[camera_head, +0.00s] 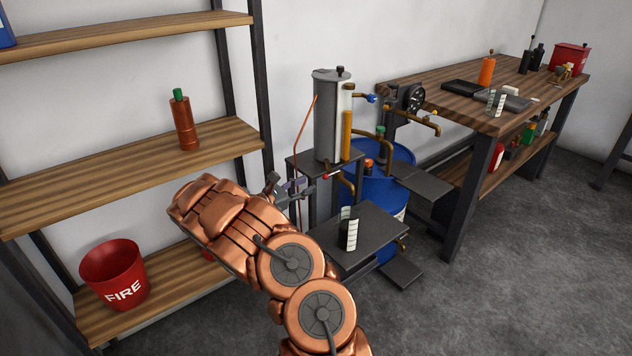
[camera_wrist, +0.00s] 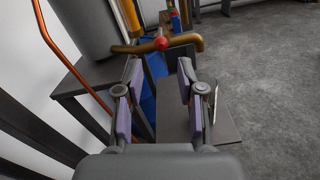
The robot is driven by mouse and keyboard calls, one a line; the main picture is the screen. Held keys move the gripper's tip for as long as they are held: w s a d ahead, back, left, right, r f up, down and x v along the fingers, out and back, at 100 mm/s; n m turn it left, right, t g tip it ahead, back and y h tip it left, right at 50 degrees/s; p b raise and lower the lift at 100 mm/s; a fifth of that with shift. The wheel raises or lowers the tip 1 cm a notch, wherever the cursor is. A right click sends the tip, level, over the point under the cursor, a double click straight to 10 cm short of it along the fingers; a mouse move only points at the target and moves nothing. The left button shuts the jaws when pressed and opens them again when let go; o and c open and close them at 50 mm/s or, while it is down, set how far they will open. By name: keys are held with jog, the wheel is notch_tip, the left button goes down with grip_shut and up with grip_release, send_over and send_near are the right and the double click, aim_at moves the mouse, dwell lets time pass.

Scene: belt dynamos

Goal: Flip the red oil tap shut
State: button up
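The red oil tap (camera_head: 333,174) sits low on the grey oil cylinder (camera_head: 326,115), partly crowded by my gripper in the head view. In the wrist view the tap's red part (camera_wrist: 160,43) shows end-on, on a curved brass pipe (camera_wrist: 185,43). Whether its lever is turned open or shut I cannot tell. My gripper (camera_head: 293,188) is left of the tap in the head view. In the wrist view my gripper (camera_wrist: 160,75) has its two fingers spread with nothing between them. The tap lies just beyond the fingertips, apart from them.
A blue drum (camera_head: 375,190) is behind. A thin copper tube (camera_head: 305,130) runs beside the cylinder. Shelves stand left, a workbench (camera_head: 440,98) right. Open floor lies front right.

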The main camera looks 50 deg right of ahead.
jog(key=shift+v, duration=1.15)
jog(key=shift+r, duration=0.1)
jog(key=s+a+r+m+g+y+p, duration=0.3)
jog(key=s+a+r+m+y, duration=0.45)
jog(key=s+a+r, duration=0.6)
jog(key=s+a+m+t+y+p, duration=0.1)
jog(key=s+a, duration=0.4)
jog(key=a, duration=0.6)
jog(key=s+a+r+m+t+y+p, duration=0.1)
jog(key=s+a+y, duration=0.4)
jog(key=a, duration=0.5)
jog(key=s+a+m+t+y+p, duration=0.2)
jog(key=s+a, duration=0.4)
jog(key=a, duration=0.5)
jog(key=shift+s+a+r+m+t+y+p, duration=0.35)
jog(key=shift+m+t+y, duration=0.2)
jog(key=shift+t+y, duration=0.5)
